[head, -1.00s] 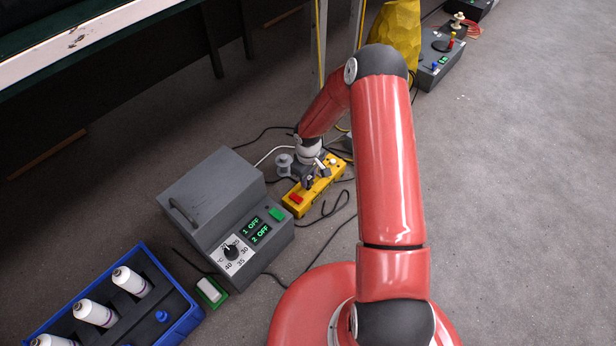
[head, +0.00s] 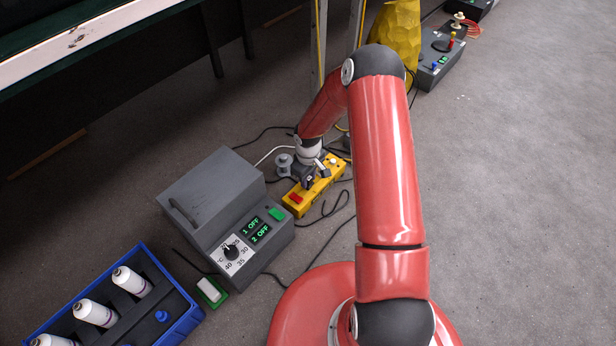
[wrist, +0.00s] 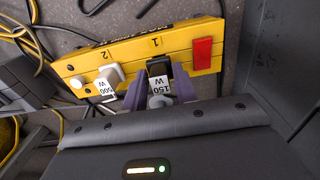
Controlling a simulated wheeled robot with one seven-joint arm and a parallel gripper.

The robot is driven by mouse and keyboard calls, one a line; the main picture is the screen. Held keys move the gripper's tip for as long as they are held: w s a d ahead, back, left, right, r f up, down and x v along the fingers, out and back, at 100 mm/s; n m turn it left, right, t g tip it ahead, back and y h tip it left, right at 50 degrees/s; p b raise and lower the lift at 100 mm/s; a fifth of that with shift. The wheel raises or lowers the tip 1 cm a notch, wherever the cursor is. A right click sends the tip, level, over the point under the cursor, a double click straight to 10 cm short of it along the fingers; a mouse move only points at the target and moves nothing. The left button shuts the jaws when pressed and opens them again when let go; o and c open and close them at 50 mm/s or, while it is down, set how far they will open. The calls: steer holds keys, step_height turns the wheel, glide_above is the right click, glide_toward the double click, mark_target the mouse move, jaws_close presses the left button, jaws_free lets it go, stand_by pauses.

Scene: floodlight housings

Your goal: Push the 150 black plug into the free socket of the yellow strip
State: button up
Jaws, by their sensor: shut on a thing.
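The yellow strip (head: 294,208) lies on the floor beside the grey control box; in the wrist view (wrist: 200,58) its sockets are marked 1 and 2. The black plug (wrist: 158,68), with a white 150 W label, is at socket 1 between the purple fingers of my gripper (wrist: 160,90). My gripper is shut on it, and in the head view (head: 308,183) it is down at the strip. A white plug (wrist: 108,76) labelled 500 W sits at socket 2. I cannot tell how deep the black plug is, as its underside is hidden.
A red switch (wrist: 203,53) is at one end of the strip and a white round knob (wrist: 77,82) at the other. The grey control box (head: 215,205) stands close by, its displays reading OFF. Loose black cables lie around. A blue crate (head: 185,318) holds white bottles.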

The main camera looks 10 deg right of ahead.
steer(key=shift+f, duration=0.95)
steer(key=o, duration=1)
steer(key=shift+o, duration=0.2)
steer(key=shift+r, duration=0.1)
steer(key=shift+r+p, duration=2.25)
steer(key=shift+r, duration=1.15)
